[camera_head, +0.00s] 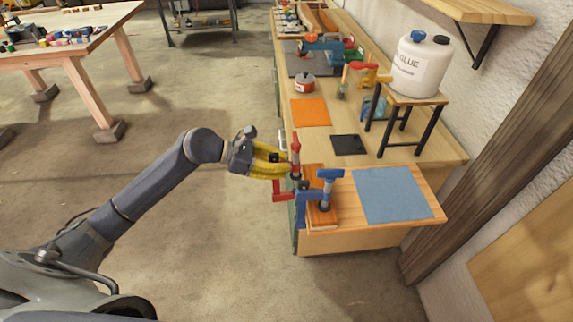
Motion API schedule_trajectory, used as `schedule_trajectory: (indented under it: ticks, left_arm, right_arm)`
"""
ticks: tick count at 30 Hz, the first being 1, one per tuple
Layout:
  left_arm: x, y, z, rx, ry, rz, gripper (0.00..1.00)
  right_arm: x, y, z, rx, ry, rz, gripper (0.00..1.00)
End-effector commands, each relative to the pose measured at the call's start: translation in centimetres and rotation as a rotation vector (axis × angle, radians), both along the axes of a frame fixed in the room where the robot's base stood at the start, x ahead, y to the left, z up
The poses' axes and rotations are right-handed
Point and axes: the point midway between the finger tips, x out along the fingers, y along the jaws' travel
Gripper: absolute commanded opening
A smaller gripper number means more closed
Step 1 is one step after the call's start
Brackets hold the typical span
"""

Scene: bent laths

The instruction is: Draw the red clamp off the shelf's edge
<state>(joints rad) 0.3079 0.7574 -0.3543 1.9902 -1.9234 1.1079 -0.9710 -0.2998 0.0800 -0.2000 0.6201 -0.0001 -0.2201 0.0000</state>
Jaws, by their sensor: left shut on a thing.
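The red clamp (295,157) stands at the left edge of the near wooden shelf (425,205), its lower red jaw (279,192) showing just outside that edge. My left gripper (284,167), with yellow fingers, comes in from the left and is shut on the red clamp. The fingers hide part of the clamp, and I cannot tell whether its jaws still touch the shelf. A blue clamp (326,186) sits just right of and nearer than the red one, over a reddish-brown lath (322,215). My right gripper is not in view.
A blue mat (391,194) lies on the shelf to the right. Behind are a black mat (349,145), an orange mat (311,112), a small red pot (304,83) and a black-legged stand (415,99) bearing a white glue jug (421,66). Open floor lies left of the bench.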

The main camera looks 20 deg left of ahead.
Motion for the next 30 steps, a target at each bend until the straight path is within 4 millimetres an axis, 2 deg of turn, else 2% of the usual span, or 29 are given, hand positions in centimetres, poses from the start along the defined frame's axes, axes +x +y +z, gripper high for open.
schedule_trajectory:
  ticks: [21,30]
  left_arm:
    - [-1.2,2.7,0.2,0.0,-0.002,0.0,0.0]
    - [-1.5,3.2,0.2,-0.001,-0.003,0.0,0.0]
  right_arm:
    - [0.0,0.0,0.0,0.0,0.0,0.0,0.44]
    - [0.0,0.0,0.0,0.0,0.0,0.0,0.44]
